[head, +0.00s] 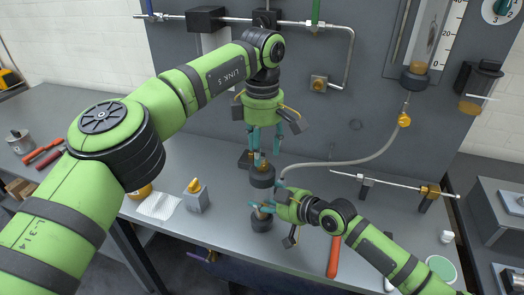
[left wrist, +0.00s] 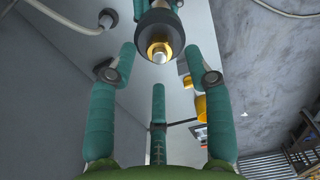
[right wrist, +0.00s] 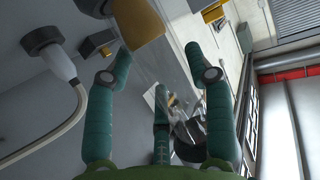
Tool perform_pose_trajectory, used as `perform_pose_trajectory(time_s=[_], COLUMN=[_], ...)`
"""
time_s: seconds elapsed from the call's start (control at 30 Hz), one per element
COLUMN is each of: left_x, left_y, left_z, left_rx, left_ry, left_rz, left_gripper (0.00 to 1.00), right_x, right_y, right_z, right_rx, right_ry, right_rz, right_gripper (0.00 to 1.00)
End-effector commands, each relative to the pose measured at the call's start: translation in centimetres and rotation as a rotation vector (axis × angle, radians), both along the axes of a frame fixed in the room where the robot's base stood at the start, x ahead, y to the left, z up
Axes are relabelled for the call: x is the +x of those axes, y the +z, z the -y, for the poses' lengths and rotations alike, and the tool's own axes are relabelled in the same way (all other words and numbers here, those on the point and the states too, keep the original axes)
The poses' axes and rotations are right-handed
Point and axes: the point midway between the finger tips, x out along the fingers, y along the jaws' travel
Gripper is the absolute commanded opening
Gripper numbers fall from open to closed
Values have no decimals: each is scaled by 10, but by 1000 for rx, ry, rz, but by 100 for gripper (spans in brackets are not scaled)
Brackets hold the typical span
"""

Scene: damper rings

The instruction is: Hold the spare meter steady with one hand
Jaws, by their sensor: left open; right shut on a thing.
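The spare meter stands roughly upright on the bench. Its dark upper cap (head: 262,176) and dark lower cap (head: 261,222) show in the head view, with the middle mostly hidden by my right gripper (head: 260,207). That gripper is shut on its body. In the right wrist view the clear tube (right wrist: 172,66) and an amber part (right wrist: 138,22) lie between the fingers. My left gripper (head: 263,150) is open above the upper cap, pointing down. In the left wrist view a dark cap with a brass fitting (left wrist: 160,48) lies between its fingertips; contact is not clear.
A grey hose (head: 345,162) runs from the wall-mounted meter (head: 415,78) toward the grippers. A metal rod (head: 395,184) on supports lies at right. An orange-handled tool (head: 334,258) lies near my right arm. A grey block (head: 196,198) and white cloth (head: 159,206) lie left.

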Motion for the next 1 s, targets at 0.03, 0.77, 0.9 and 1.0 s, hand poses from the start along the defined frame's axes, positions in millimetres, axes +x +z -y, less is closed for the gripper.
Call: perform_pose_trajectory(time_s=[0.03,0.77,0.9,1.0], left_x=[0,0,0,0], left_y=[6,46,46,46], left_z=[1,1,0,0], left_rx=[-2,-1,-1,-1], left_ry=[0,-1,-1,-1], left_rz=[2,-1,-1,-1], left_gripper=[51,51,51,51], right_x=[0,0,0,0], right_y=[-1,0,0,0], right_z=[0,0,0,0], right_rx=[0,0,0,0], right_ry=[1,1,1,0], right_rz=[-2,-2,-2,-1], right_gripper=[4,4,61,81])
